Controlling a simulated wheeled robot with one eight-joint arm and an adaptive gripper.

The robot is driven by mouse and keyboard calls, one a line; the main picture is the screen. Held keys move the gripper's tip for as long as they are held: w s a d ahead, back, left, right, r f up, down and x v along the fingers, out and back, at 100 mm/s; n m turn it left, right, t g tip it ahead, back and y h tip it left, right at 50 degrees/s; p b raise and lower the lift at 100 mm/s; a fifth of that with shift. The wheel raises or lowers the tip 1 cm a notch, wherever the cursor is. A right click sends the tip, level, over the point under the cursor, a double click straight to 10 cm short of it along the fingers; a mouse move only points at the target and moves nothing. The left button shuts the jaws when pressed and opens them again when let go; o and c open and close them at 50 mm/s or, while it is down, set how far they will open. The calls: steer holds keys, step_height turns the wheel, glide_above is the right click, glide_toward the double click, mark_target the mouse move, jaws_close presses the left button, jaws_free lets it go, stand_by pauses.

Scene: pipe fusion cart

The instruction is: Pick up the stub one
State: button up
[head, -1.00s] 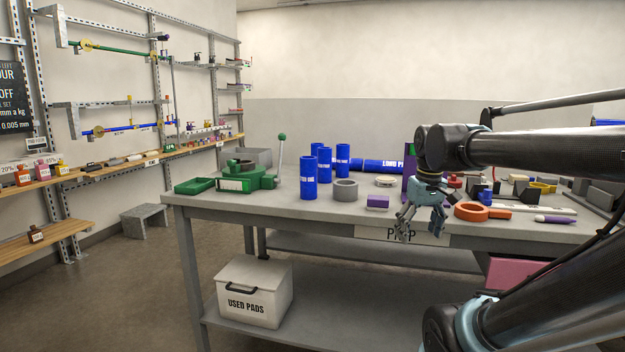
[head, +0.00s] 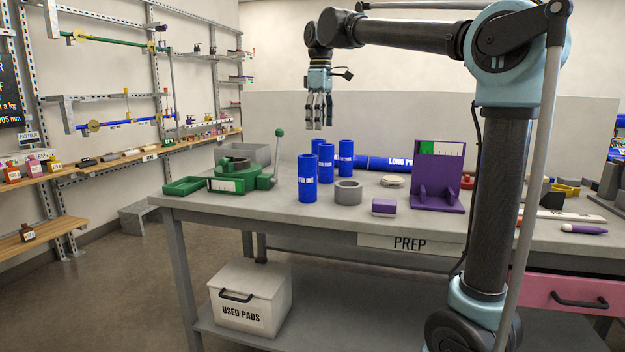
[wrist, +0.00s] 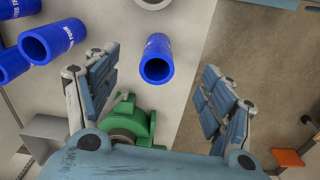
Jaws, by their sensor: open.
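Stub one is the upright blue tube (head: 308,178) with white lettering, standing nearest the front edge of the grey prep table. It appears in the wrist view (wrist: 157,60) from above, its open end visible between and ahead of the fingers. My gripper (head: 319,122) is open and empty, pointing down, above the blue tubes and clear of them. Its fingers spread wide in the wrist view (wrist: 160,95). Similar blue tubes (head: 326,162) stand behind stub one, and show at the upper left of the wrist view (wrist: 52,40).
A green clamp with a lever (head: 240,176) stands left of stub one. A grey ring (head: 348,191) sits close on its right, with a purple block (head: 384,207) and purple stand (head: 438,178) beyond. A long blue pipe (head: 390,163) lies behind. The table edge (head: 330,229) is in front.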

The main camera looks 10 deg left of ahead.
mark_target(310, 155)
steer(key=shift+n, duration=0.4)
steer(key=a+f, duration=0.1)
steer(key=f, duration=0.2)
steer(key=a+f, duration=0.1)
steer(key=f, duration=0.3)
steer(key=a+f, duration=0.1)
steer(key=f, duration=0.3)
steer(key=shift+w+a, duration=0.2)
steer(key=shift+w, duration=0.2)
steer(key=shift+s+a+f, duration=0.1)
steer(key=shift+a+f, duration=0.1)
steer(key=shift+f, duration=1.15)
steer(key=shift+s+a+f, duration=0.1)
steer(key=shift+a+f, duration=0.05)
steer(key=shift+f, duration=1.2)
steer(key=shift+c, duration=0.6)
steer(key=c, duration=1.2)
